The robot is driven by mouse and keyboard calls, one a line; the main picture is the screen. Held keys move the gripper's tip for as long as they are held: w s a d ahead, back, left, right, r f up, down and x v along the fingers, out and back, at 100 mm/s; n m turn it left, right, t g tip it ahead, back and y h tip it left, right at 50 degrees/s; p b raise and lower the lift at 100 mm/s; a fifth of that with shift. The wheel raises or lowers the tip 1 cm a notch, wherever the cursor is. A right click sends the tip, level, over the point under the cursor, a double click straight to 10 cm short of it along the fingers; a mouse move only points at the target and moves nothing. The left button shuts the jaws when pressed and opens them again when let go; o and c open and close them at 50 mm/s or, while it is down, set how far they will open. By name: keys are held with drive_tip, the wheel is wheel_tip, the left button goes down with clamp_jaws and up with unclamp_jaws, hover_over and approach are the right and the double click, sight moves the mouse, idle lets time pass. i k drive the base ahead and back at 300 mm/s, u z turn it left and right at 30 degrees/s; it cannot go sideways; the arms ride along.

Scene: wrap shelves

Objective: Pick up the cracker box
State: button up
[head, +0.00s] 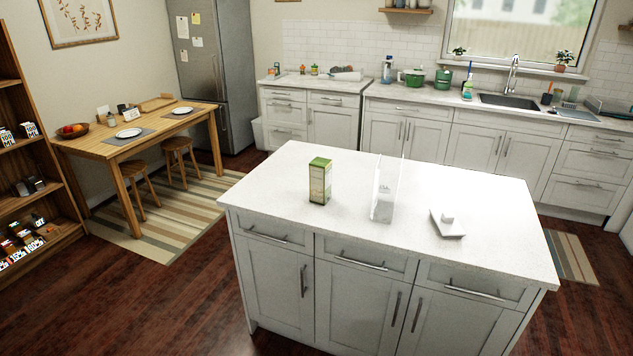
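A tall upright carton with a green top and a pale, tan-and-green front (320,182) stands on the white island counter (275,195), left of its middle. It looks like the cracker box, but its print is too small to read. Nothing touches it. My gripper is not in view.
On the island, a clear upright panel or holder (385,190) stands right of the carton, and a small white dish (447,224) lies further right. The island's front left is clear. A wooden table (105,145) with stools and a wooden shelf (30,180) stand at left.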

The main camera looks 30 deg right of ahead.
sight(319, 168)
drive_tip(key=u, duration=0.95)
drive_tip(key=i, duration=1.2)
drive_tip(key=z, duration=0.8)
